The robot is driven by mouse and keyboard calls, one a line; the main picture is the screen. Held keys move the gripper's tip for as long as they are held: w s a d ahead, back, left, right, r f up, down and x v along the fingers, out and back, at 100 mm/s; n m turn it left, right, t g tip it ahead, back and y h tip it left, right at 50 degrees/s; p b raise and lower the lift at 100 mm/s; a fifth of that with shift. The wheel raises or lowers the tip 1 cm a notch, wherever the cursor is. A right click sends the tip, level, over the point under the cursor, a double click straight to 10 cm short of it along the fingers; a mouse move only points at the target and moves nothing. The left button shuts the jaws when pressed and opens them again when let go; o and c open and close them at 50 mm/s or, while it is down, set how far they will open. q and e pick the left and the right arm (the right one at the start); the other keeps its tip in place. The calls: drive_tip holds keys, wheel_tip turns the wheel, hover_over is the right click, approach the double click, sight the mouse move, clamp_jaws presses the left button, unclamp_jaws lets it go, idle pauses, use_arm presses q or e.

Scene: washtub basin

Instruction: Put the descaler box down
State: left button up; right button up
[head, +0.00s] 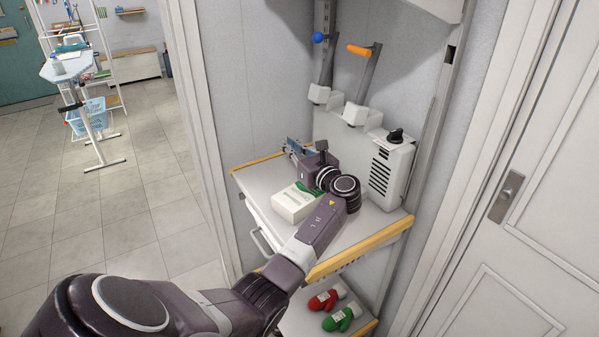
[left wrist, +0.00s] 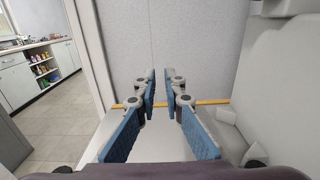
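The descaler box, by its look the white box with a green end (head: 295,203), sits on the white shelf top (head: 262,178) in the head view. Its label is too small to read. My left gripper (head: 295,149) is over the back of the same shelf top, beyond the box, with the wrist just right of the box. In the left wrist view the blue finger pads of the left gripper (left wrist: 161,88) stand apart with nothing between them. The box does not show in that view. My right gripper is not in view.
A white unit with a black knob (head: 393,168) stands at the shelf's right. A wooden edge strip (head: 360,250) runs along the front. A red item (head: 322,301) and a green item (head: 340,320) lie on a lower shelf. White wall brackets (head: 355,115) are behind.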

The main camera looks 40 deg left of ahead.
use_arm(q)
drive_tip(key=o, duration=1.1)
